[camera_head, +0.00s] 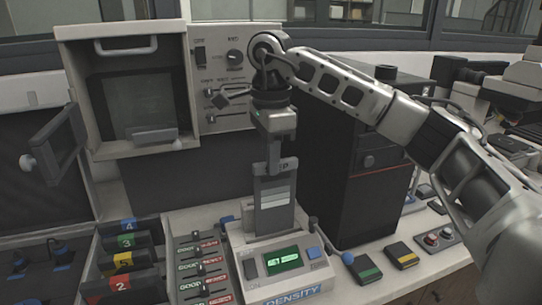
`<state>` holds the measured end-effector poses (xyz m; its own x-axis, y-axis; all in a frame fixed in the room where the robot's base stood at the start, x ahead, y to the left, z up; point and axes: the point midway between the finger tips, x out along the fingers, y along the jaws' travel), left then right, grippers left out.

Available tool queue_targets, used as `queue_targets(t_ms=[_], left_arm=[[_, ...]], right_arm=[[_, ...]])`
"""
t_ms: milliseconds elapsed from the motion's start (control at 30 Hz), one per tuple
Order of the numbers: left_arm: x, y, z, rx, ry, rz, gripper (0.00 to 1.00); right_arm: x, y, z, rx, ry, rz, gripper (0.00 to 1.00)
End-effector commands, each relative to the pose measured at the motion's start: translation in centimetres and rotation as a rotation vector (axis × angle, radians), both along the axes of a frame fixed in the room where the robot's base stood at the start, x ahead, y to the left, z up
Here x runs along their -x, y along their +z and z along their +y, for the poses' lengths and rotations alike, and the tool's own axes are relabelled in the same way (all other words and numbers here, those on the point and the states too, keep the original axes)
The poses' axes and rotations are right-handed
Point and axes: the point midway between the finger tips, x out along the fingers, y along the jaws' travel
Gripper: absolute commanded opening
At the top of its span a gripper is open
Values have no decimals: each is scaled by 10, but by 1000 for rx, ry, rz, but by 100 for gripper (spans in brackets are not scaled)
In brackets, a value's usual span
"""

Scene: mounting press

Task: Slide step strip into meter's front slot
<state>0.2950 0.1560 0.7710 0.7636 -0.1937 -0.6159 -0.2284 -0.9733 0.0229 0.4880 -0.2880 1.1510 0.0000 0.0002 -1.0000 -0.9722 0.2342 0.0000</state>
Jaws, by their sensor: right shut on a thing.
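The step strip (273,196) is a flat grey piece with bands running from dark at the top to light lower down. It hangs upright from my right gripper (274,162), which is shut on its top end. The meter (286,284), a pale box marked DENSITY with a green lit display, stands directly below. The strip's lower end overlaps the meter's upper part in the head view. I cannot tell whether it touches the meter or is in the slot; the slot itself is not clearly visible. My left gripper is not in view.
A rack with GOOD-labelled rows (200,268) and numbered coloured bins (122,258) stand left of the meter. A tall black case (350,160) rises behind right. Small boxes with yellow (402,256) and green (364,270) marks lie to the right. A beige machine (135,95) stands behind.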

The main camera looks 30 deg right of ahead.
Motion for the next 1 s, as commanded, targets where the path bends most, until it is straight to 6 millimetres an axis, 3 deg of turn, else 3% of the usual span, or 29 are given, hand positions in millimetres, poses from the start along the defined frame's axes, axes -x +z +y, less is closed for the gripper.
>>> queue_targets(t_ms=[700, 1000], left_arm=[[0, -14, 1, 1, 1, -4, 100], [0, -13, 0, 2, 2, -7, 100]], right_arm=[[0, -31, 0, 0, 0, 1, 0], [0, -32, 0, 0, 0, 0, 0]])
